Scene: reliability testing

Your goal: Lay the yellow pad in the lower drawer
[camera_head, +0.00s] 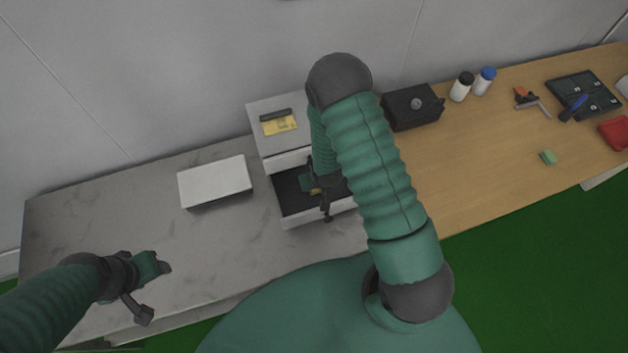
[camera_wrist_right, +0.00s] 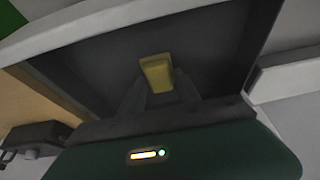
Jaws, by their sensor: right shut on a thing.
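The open drawer (camera_head: 290,203) of a small white cabinet (camera_head: 268,150) has a dark floor and a pale front; its dark inside (camera_wrist_right: 100,70) fills much of the right wrist view. My right gripper (camera_head: 317,187) is inside the drawer opening, partly covered by my own arm. It is shut on the yellow pad (camera_wrist_right: 156,72), a small block between the fingertips in the wrist view. I cannot tell whether the pad touches the drawer floor. My left gripper (camera_head: 154,291) is open and empty over the grey counter's front left.
A yellow card and a dark bar (camera_head: 277,117) lie on the cabinet top. A white box (camera_head: 215,181) stands left of it. The far left counter is clear.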

